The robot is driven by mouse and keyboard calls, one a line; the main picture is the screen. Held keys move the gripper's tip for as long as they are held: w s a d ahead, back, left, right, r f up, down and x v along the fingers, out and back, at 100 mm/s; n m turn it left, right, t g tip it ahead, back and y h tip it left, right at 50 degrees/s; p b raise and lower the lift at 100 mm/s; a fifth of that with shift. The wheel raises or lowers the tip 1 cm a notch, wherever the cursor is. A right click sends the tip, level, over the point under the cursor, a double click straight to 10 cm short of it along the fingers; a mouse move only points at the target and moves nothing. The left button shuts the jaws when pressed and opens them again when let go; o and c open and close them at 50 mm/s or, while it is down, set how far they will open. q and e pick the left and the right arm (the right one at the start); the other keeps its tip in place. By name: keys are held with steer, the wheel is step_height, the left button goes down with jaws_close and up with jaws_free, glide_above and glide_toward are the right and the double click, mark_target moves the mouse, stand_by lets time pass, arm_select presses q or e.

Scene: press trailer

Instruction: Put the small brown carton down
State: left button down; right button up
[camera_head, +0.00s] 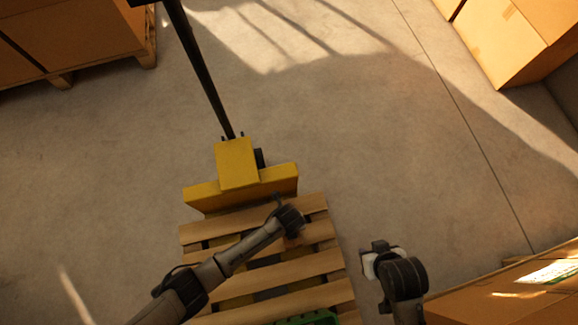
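I cannot make out a small brown carton for certain in the head view. My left gripper (289,212) is over the far part of the wooden pallet (310,268); its fingers are small and dark, and whether they hold anything cannot be told. My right gripper (378,252) is to the right of the pallet, above the bare floor. Its fingers are partly hidden by its own wrist, so its opening cannot be told.
A yellow pallet truck (237,165) with a long black handle stands at the pallet's far end. A green crate (310,318) shows at the bottom edge. Large cartons stand at upper left (80,35), upper right (495,40) and lower right (510,300). The middle floor is clear.

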arm_select(q)
steer(key=shift+w, duration=0.15)
steer(key=shift+c, duration=0.8)
jaws_free()
steer(key=shift+f, duration=0.1)
step_height(320, 180, up, 10)
steer(key=p, duration=0.6)
steer(key=shift+r, duration=0.2)
steer(key=shift+r+p, duration=0.7)
steer(key=shift+r, duration=0.25)
